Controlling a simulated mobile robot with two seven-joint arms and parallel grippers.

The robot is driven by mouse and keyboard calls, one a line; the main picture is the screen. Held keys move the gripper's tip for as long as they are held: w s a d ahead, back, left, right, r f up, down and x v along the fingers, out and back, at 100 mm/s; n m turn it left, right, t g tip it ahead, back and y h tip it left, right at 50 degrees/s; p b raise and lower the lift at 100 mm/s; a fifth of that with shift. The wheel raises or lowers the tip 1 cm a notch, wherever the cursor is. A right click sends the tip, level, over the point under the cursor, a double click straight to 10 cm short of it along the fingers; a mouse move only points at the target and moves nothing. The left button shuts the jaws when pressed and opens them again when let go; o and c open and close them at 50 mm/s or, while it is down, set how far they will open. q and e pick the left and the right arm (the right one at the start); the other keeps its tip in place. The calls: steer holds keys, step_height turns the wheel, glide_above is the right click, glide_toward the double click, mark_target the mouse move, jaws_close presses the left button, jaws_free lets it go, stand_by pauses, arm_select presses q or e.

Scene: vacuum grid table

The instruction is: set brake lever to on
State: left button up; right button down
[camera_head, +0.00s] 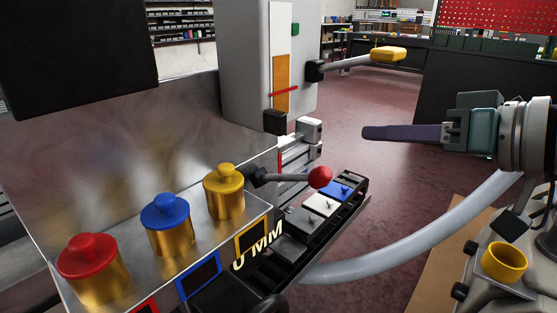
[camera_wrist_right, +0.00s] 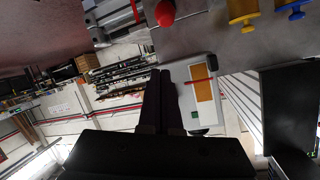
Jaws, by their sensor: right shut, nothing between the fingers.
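Two levers show in the head view, and no label tells which one is the brake lever. One lever with a yellow grip (camera_head: 387,54) sticks out to the right from a grey upright box (camera_head: 238,60), roughly level. The other has a red ball knob (camera_head: 320,177) and lies nearly level above the table's edge; the knob also shows in the wrist view (camera_wrist_right: 165,13). My right gripper (camera_head: 368,132) is shut and empty, pointing left, below the yellow grip and above and right of the red knob, touching neither. My left gripper is out of view.
Red, blue and yellow capped brass cylinders (camera_head: 90,268) stand on the metal table at left. A row of small switches (camera_head: 322,204) lies beside the red knob. A grey hose (camera_head: 420,240) curves below my right arm. A dark screen (camera_head: 75,55) is at upper left.

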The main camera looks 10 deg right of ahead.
mark_target(290, 179)
steer(key=shift+s, duration=0.1)
steer(key=shift+w+a+f+b, duration=0.3)
steer(key=shift+w+a+f, duration=0.5)
steer(key=shift+w+f, duration=0.2)
steer(key=shift+w+a+f+b, duration=0.3)
steer(key=shift+w+a+f, duration=0.5)
steer(key=shift+f, duration=0.2)
steer(key=shift+w+a+f+b, duration=0.3)
steer(key=shift+w+a+f, duration=0.45)
steer(key=shift+w+f, duration=0.25)
